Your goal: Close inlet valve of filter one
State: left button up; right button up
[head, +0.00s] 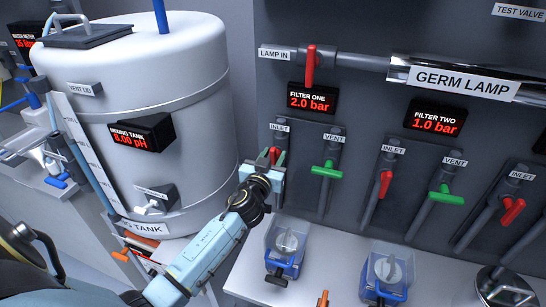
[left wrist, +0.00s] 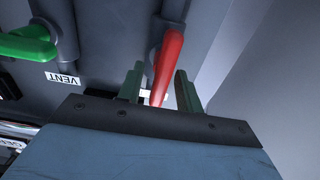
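The filter one inlet valve has a red handle (head: 274,155), under the INLET label (head: 280,127) on the dark panel. My left gripper mostly hides it in the head view. My left gripper (head: 268,172) is at this handle. In the left wrist view the red handle (left wrist: 167,62) lies between the two green fingers of my left gripper (left wrist: 160,92), with gaps showing beside it, so the fingers are open around it. The filter one display (head: 313,98) reads 2.0 bar. My right gripper is not in view.
The filter one vent valve (head: 327,170) has a green crosswise handle close to the right. Filter two's red inlet handle (head: 385,184) is farther right. A large grey mixing tank (head: 185,65) stands left, beside my arm. Blue-based containers (head: 288,248) stand on the white shelf below.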

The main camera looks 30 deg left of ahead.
pick_arm(q)
grip_shut()
jog(key=shift+m, duration=0.3)
jog(key=m, duration=0.3)
jog(key=shift+d+f+m, duration=0.1)
jog(key=shift+d+m, duration=0.1)
jog(key=shift+m, duration=0.1)
jog(key=m, duration=0.4)
jog(key=shift+w+d+f+m+b, duration=0.1)
jog(key=shift+d+f+m+b, duration=0.1)
jog(key=shift+m+b, duration=0.15)
jog(key=shift+d+f+m, duration=0.1)
jog(key=shift+f+m, duration=0.1)
jog(key=shift+m, duration=1.9)
jog(key=shift+d+f+m, duration=0.1)
jog(key=shift+f+m, duration=0.05)
jog(key=shift+m, duration=1.9)
